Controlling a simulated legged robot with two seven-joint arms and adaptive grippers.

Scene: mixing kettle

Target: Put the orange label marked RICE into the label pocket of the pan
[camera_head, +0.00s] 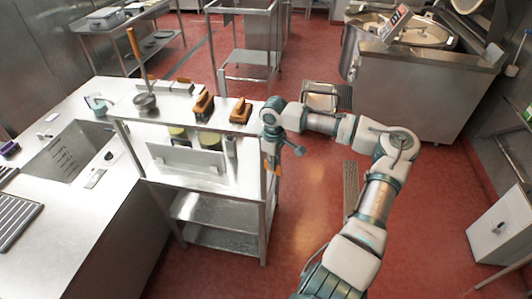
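My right arm comes up from the bottom, bends at the elbow and reaches left to the cart's right edge. My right gripper (283,149) points down there. A small orange piece (270,163) shows just below and left of it, by the cart's corner. I cannot tell whether it is the RICE label, whether the gripper holds it, or whether the fingers are open. No lettering is readable on it. Two round containers with yellowish tops (210,140) stand on the cart's middle level, behind a pale upright plate (187,159). I cannot make out the pan or its label pocket. My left gripper is not in view.
The steel cart (215,240) has a top shelf with two brown-orange brushes (203,106) and a metal pot (146,104). A sink counter (110,215) adjoins it on the left. A large kettle unit (415,90) stands at the back right.

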